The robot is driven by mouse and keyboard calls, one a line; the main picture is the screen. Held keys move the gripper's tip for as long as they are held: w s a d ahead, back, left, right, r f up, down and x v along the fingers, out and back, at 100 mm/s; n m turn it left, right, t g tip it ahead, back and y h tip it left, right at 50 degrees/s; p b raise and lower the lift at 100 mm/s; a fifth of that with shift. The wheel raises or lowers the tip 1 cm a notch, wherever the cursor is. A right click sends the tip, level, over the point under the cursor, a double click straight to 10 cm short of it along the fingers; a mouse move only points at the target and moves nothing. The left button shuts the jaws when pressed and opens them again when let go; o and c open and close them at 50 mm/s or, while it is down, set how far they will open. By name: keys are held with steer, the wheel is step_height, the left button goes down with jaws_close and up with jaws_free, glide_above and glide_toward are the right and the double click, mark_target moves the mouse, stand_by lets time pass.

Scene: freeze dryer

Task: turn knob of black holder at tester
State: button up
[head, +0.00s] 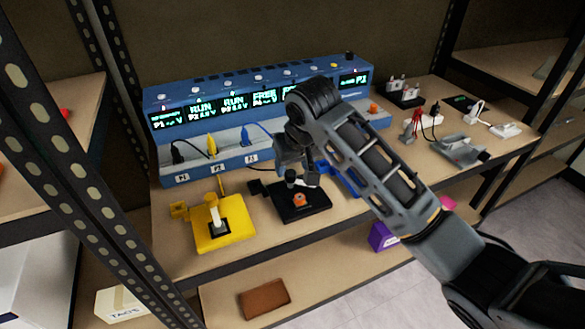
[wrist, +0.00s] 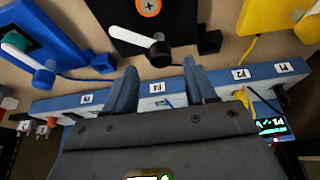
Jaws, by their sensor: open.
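The black holder (head: 312,211) lies on the bench in front of the blue tester (head: 205,170), with an orange round part in its middle. In the wrist view the holder (wrist: 178,22) is at the top, with a white lever ending in a black knob (wrist: 160,53). In the head view the dark knob (head: 290,175) shows under my gripper (head: 298,179). My gripper is open in the wrist view (wrist: 160,65). The knob shows roughly between and just beyond its fingertips. Whether a finger touches it I cannot tell.
A yellow holder (head: 236,235) stands left of the black one, and a blue holder (head: 346,183) is at its right, partly behind my arm. Cables plug into the tester's front. White plugs and a grey bracket (head: 460,151) lie farther right. The shelf's front edge is close.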

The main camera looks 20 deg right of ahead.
steer(key=shift+x, duration=1.4)
steer(key=shift+c, duration=0.3)
steer(key=shift+a, duration=0.1)
jaws_close()
